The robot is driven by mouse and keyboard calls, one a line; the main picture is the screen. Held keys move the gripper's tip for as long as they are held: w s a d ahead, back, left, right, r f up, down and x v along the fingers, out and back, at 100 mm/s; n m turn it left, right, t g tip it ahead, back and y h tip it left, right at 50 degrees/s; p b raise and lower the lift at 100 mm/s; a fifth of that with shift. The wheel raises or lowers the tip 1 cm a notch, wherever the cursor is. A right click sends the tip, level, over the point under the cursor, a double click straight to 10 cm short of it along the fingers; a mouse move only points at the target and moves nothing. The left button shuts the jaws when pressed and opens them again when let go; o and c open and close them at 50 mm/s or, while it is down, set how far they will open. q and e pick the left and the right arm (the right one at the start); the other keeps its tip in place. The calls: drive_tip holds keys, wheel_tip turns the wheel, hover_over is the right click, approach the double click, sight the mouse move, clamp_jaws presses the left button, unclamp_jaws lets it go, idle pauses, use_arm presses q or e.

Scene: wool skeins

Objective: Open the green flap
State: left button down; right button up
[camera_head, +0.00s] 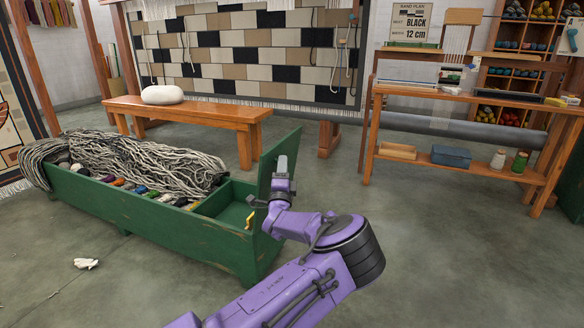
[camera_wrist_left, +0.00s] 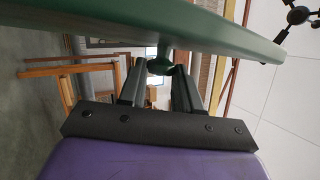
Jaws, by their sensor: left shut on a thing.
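The green flap (camera_head: 292,146) stands raised and steep at the right end of the long green chest (camera_head: 150,212). The compartment (camera_head: 228,205) beside it lies uncovered and looks empty. My left gripper (camera_head: 281,166) is at the flap's right side. The left gripper's fingers (camera_wrist_left: 160,72) are shut on this knob. My right gripper is not in view.
Grey-white yarn (camera_head: 150,160) and coloured skeins (camera_head: 140,189) fill the chest's left part. A wooden bench (camera_head: 190,112) with a white bundle (camera_head: 162,94) stands behind. A loom frame (camera_head: 455,100) stands at right. A pale scrap (camera_head: 86,263) lies on otherwise open floor.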

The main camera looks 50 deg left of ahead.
use_arm(q)
drive_tip(key=shift+w+d+m, duration=0.2)
drive_tip(key=shift+d+m, duration=0.05)
drive_tip(key=shift+m, duration=0.05)
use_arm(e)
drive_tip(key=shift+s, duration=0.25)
use_arm(q)
drive_tip(key=c, duration=0.8)
unclamp_jaws()
drive_tip(key=shift+d, duration=0.1)
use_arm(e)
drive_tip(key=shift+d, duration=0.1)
use_arm(q)
drive_tip(key=shift+f, duration=0.1)
drive_tip(key=shift+s, duration=0.1)
drive_tip(key=p+v, duration=0.2)
drive_tip(key=v, duration=0.8)
drive_tip(key=shift+s+f+p, duration=0.15)
drive_tip(key=shift+f+p, duration=0.05)
drive_tip(key=shift+p, duration=0.2)
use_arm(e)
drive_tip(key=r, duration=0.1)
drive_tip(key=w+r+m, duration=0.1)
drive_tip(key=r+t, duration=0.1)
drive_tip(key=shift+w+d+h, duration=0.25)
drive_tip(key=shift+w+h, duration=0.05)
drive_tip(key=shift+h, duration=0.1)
